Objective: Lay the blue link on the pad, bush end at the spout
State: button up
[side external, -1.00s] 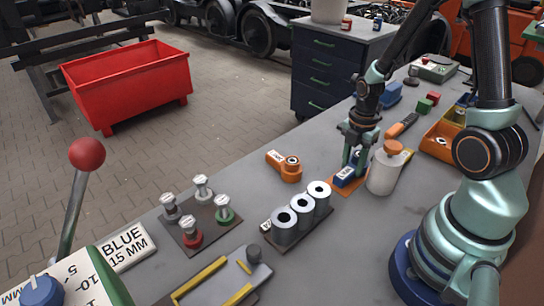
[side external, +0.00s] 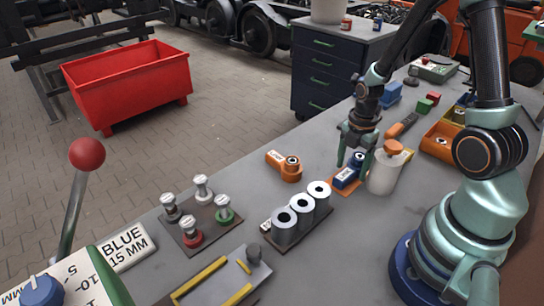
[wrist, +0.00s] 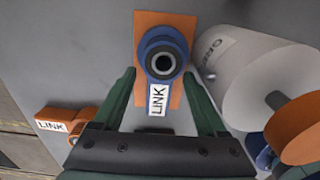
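The blue link (side external: 345,177) lies on the orange pad (side external: 344,192), beside the white bottle (side external: 383,175) with an orange cap. In the wrist view the link's round bush end (wrist: 148,50) is over the pad (wrist: 143,22), and its labelled tail (wrist: 157,102) points toward my gripper. The bottle (wrist: 250,62) stands close to the bush end's right; I cannot make out which way its spout points. My gripper (side external: 354,162) is open just above the link. Its fingers (wrist: 160,75) are apart on both sides of the link, not closed on it.
An orange link (side external: 287,168) lies left of the pad. A rack of several grey cylinders (side external: 285,226) stands in front. A dark plate (side external: 207,228) with several capped posts is further left. An orange tray (side external: 440,137) stands at the right.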

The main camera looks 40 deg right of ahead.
jog(key=shift+r, duration=0.1)
notch_tip(320, 180, up, 11)
jog(key=a+r+m+t, duration=0.5)
jog(key=a+r+m, duration=0.7)
jog(key=m, duration=0.6)
jog(key=shift+r+t, duration=0.25)
jog(key=shift+t, duration=0.05)
dwell(0.5)
